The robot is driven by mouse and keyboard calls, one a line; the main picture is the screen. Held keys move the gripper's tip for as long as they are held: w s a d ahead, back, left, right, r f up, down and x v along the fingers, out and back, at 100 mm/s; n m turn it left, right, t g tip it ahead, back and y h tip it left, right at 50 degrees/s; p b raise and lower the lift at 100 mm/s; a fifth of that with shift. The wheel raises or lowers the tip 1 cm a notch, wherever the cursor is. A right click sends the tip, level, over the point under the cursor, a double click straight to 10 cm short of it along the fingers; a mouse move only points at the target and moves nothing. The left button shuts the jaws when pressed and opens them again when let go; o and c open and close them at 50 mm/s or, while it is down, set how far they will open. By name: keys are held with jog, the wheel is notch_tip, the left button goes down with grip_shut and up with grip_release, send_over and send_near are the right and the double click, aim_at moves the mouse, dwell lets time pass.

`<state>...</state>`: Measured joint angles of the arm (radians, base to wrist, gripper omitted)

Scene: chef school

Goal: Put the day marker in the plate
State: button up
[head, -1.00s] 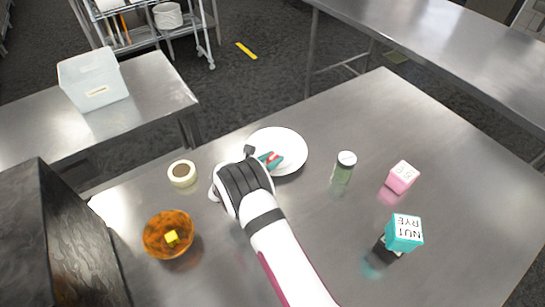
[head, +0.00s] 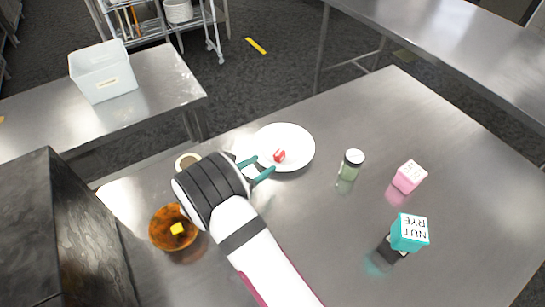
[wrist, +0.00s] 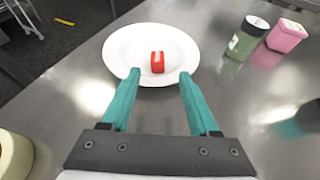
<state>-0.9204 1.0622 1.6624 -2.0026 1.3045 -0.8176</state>
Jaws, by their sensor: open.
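The white plate (head: 300,138) lies on the steel table, and it also shows in the wrist view (wrist: 118,50). A small red piece with a white mark, seemingly the day marker (head: 280,156), rests inside the plate. In the wrist view the red piece (wrist: 157,64) sits on the plate's inner surface, just beyond my fingertips. My gripper (head: 266,162) is open, with its teal fingers apart and nothing between them. In the wrist view the fingertips (wrist: 160,74) overlap the plate's near rim, one on each side of the red piece and apart from it.
A green-filled jar (head: 350,165), a pink block (head: 409,176) and a teal lettered block (head: 409,232) stand right of the plate. An amber bowl (head: 160,238) holds a yellow cube. A cream roll (head: 184,160) is partly hidden behind my wrist. The table's far right is clear.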

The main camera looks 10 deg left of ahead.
jog(key=shift+v, duration=0.9)
jog(key=s+d+r+m+g+h, duration=0.1)
jog(key=s+d+r+m+g, duration=0.25)
jog(key=d+m, duration=0.35)
jog(key=s+d+r+m+g+h, duration=0.1)
jog(key=s+d+r+m+g, duration=0.2)
jog(key=d+r+m, duration=0.45)
jog(key=s+d+r+m+g+h, duration=0.25)
jog(key=d+m+g, duration=0.2)
jog(key=d, duration=0.55)
jog(key=s+d+r+m+g+y, duration=0.25)
jog(key=s+m+y, duration=0.45)
jog(key=s+m, duration=0.6)
jog(key=s+a+m+y, duration=0.4)
jog(key=s+m, duration=0.1)
jog(key=s, duration=0.3)
jog(key=shift+a+t, duration=0.3)
jog(key=shift+t, duration=0.15)
